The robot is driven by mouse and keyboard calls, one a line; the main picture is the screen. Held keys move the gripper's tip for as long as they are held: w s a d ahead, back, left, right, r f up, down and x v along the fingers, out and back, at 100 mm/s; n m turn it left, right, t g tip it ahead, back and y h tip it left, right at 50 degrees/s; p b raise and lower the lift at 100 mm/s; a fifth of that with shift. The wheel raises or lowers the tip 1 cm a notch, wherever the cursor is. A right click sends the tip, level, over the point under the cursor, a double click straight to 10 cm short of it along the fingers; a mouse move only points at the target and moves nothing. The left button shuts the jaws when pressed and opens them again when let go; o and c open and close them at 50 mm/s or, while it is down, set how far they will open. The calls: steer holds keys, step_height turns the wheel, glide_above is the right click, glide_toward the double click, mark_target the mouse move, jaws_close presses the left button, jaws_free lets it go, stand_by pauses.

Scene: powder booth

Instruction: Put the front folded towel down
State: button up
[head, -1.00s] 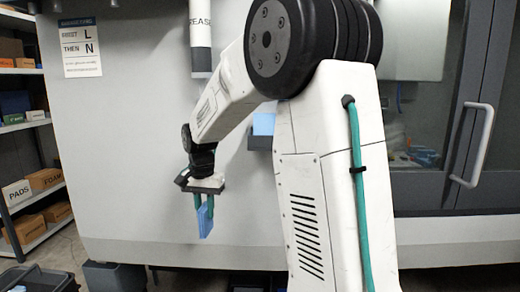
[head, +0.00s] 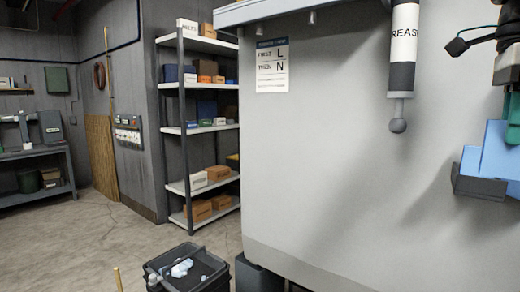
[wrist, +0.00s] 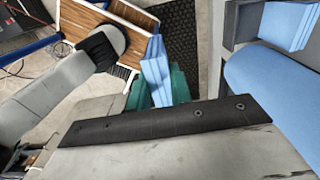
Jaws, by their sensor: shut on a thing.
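In the wrist view a folded blue towel (wrist: 154,62) stands up between the teal fingers of my gripper (wrist: 160,88), which is shut on it. In the head view only part of my gripper (head: 513,122) shows at the right edge. Blue cloth (head: 490,150) shows just below and left of it, at a dark grey holder (head: 478,185) on the machine wall. I cannot tell there whether this cloth is the held towel or another one. The wrist view also shows blue folded cloth (wrist: 288,22) in a grey holder (wrist: 228,25) at the upper right, apart from the held towel.
A white cylinder lettered "REAS" (head: 403,35) hangs left of the holder. A black bin (head: 150,275) with pale cloths stands on the floor. Shelves (head: 200,130) hold boxes. A rounded blue surface (wrist: 275,95) fills the wrist view's right side.

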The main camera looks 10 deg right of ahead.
steer(key=w+d, duration=1)
steer(key=d, duration=0.2)
steer(key=shift+w+d+f, duration=0.15)
steer(key=shift+d+f, duration=0.05)
steer(key=shift+f, duration=1.6)
steer(key=shift+w+d+f, duration=0.1)
steer(key=shift+d+f, duration=0.05)
steer(key=shift+f, duration=1.6)
steer(key=shift+f, duration=0.2)
steer(key=o, duration=0.9)
steer(key=shift+r, duration=0.15)
